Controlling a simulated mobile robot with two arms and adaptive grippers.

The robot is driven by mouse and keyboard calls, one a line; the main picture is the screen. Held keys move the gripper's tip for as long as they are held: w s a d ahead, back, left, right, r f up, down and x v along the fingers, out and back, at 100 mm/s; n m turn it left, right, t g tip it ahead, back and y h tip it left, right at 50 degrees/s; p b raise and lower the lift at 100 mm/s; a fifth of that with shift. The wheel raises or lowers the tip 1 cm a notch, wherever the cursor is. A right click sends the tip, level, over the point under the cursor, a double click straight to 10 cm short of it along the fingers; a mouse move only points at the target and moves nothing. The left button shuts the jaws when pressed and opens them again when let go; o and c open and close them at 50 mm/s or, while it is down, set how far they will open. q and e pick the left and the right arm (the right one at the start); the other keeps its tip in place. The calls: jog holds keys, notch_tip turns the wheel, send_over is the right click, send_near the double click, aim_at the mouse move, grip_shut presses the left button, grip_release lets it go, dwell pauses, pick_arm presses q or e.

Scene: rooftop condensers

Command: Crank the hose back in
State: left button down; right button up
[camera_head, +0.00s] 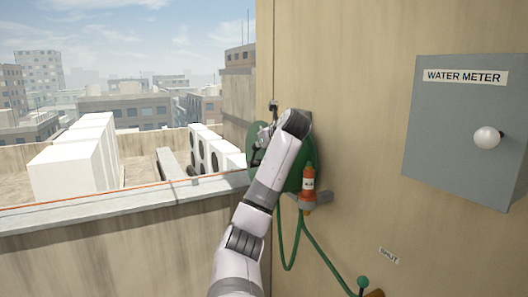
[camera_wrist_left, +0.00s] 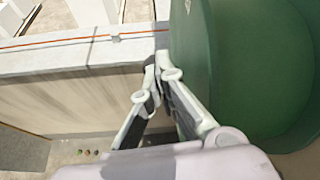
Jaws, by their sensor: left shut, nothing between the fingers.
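The green hose reel (camera_head: 309,154) is mounted on the beige wall, partly hidden behind my left arm. It fills the right of the left wrist view (camera_wrist_left: 265,60). My left gripper (camera_head: 262,142) is at the reel's left side. In the left wrist view the gripper (camera_wrist_left: 158,72) has its fingertips together, with nothing between them, beside the reel's edge. I cannot tell whether it touches the reel. A green hose (camera_head: 283,255) hangs in a loop below the reel. The crank handle cannot be made out clearly. My right gripper is not in view.
An orange and red bottle-like fitting (camera_head: 308,187) sits on a small bracket right of my arm. A grey water meter box (camera_head: 455,130) with a white knob is on the wall. A green-knobbed valve (camera_head: 362,283) is low down. A parapet (camera_head: 120,214) runs left, with white condensers (camera_head: 75,165) beyond.

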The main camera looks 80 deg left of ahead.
pick_arm(q)
jog(key=a+r+h, duration=0.1)
jog(key=h, duration=0.1)
jog(key=a+t+h, duration=0.1)
jog(key=h, duration=0.1)
jog(key=shift+s+a+r, duration=0.15)
jog(key=shift+a+r, duration=0.05)
jog(key=shift+r, duration=0.15)
jog(key=shift+s+a+r, duration=0.1)
jog(key=shift+s+a, duration=0.05)
jog(key=shift+s, duration=0.15)
jog(key=shift+s+a, duration=0.25)
jog(key=shift+a, duration=0.1)
jog(key=shift+w, duration=0.15)
